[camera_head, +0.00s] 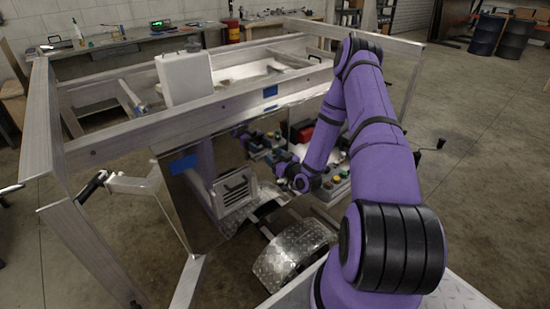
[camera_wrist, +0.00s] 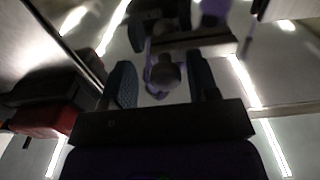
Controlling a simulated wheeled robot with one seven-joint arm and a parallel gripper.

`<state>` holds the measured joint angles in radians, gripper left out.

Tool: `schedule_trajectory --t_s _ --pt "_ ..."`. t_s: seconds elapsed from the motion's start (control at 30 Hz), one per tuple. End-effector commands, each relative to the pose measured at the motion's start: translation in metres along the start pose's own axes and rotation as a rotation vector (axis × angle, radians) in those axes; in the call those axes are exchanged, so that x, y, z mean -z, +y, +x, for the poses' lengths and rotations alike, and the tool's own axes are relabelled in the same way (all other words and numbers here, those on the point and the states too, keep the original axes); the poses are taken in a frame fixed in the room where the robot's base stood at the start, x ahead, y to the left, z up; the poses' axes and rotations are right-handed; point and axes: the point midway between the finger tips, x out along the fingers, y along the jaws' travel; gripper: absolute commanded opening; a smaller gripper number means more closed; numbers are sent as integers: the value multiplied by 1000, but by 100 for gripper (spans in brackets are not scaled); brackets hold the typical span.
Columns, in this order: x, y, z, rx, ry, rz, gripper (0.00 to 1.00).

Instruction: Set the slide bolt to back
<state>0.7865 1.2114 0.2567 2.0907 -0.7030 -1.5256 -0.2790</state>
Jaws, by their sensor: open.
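My gripper (camera_wrist: 160,66) is open in the wrist view, its two dark ribbed fingers apart with nothing held between them. Ahead of it is a shiny metal surface with what looks like my arm's reflection. In the head view my purple arm reaches down beside the mirror-like panel (camera_head: 222,145) of the aluminium trailer (camera_head: 150,128); the fingers are too small to make out there. I cannot clearly pick out the slide bolt in either view. A black handle (camera_head: 92,186) sits on the frame at the left, far from my gripper.
A red box (camera_head: 303,132) and a panel with coloured buttons (camera_head: 337,182) are close to my wrist; a red thing (camera_wrist: 38,120) shows at the wrist view's left. A checker-plate fender (camera_head: 290,252) is below. Trailer beams surround the arm. Open floor is at the right.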

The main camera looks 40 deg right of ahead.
Motion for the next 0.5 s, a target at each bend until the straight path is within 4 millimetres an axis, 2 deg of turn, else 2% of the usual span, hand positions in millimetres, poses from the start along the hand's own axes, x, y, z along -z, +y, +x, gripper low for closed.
schedule_trajectory --t_s 0.17,0.5 --pt "0 0 -16 0 -1 0 54" --pt "-1 1 -78 -2 -3 1 54"
